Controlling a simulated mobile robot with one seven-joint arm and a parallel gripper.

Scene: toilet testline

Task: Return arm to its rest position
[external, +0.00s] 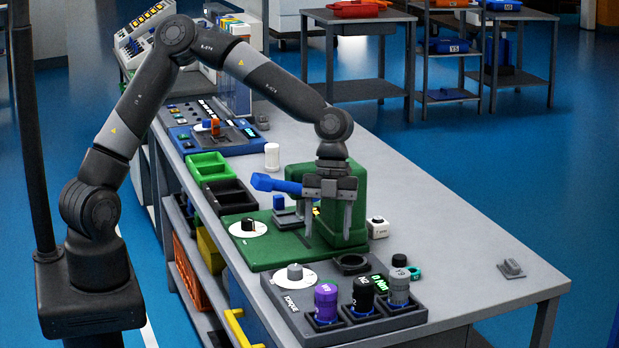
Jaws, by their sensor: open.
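My gripper (328,222) points down in front of the green test fixture (358,190) on the grey bench. Its two fingers are spread apart, and I see nothing held between them. My arm rises from its base at the left, bends at a high elbow and comes down to the fixture. A blue lever (272,184) sticks out to the left of the gripper. Whether the fingers touch the fixture or lever cannot be told from this view. The part of the fixture behind the gripper is hidden.
A grey torque tray (288,318) with purple, black and grey knobs stands at the bench's front. Green (208,165) and black (230,196) bins line the left edge. A white cylinder (272,156) stands behind the fixture. The bench's right side is mostly clear.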

